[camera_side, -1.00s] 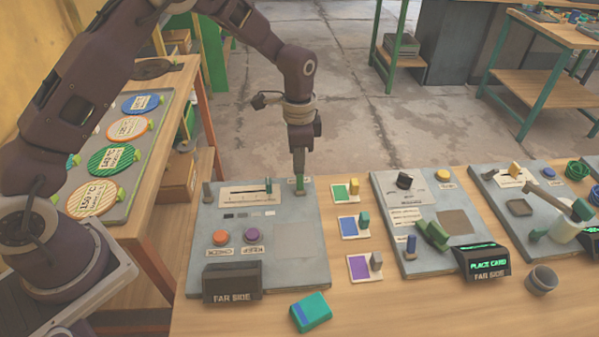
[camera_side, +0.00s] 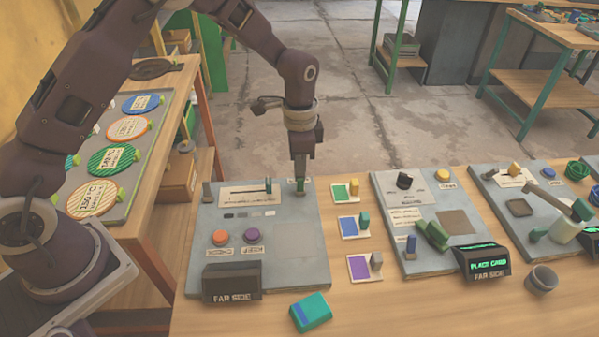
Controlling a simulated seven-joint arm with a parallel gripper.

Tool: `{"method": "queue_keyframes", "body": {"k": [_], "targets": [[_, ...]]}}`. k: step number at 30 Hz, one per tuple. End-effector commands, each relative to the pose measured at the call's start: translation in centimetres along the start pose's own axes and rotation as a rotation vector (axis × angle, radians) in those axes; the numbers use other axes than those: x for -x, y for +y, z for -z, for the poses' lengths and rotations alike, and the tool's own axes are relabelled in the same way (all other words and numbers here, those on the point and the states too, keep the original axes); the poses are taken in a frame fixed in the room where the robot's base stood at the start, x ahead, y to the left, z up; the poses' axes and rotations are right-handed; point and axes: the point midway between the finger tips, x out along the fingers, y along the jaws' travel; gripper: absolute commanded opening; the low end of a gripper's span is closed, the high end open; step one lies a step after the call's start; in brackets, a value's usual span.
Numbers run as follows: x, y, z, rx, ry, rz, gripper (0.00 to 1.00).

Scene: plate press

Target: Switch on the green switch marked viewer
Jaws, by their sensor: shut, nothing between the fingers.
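The green switch (camera_side: 300,185) stands at the back right of the left grey panel (camera_side: 296,258), on a small pale label that is partly covered. My gripper (camera_side: 300,176) is shut, points straight down and is right at the top of the switch. I cannot tell whether it touches the switch. The label's wording is too small to read.
The left panel also carries a slider (camera_side: 267,186), an orange button (camera_side: 220,237), a purple button (camera_side: 252,235) and a dark "FAR SIDE" display (camera_side: 232,283). Coloured cards with small blocks, such as the green one (camera_side: 345,191), lie to the right. A teal box (camera_side: 311,312) lies in front.

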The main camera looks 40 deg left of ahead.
Motion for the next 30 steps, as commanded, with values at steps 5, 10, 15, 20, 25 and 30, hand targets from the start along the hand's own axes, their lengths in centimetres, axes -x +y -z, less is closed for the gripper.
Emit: {"method": "queue_keyframes", "body": {"k": [5,10,15,20,25,30], "targets": [[0.0,0.6,0.0,-0.001,-0.001,-0.001,0.00],[0.6,0.4,0.0,0.000,0.001,0.000,0.00],[2.2,0.1,0.0,0.000,0.001,0.001,0.00],[3.6,-0.1,0.0,0.000,0.001,0.001,0.00],[5.2,-0.4,0.0,0.000,0.000,0.000,0.00],[6.6,-0.6,0.0,0.000,0.001,0.001,0.00]]}}
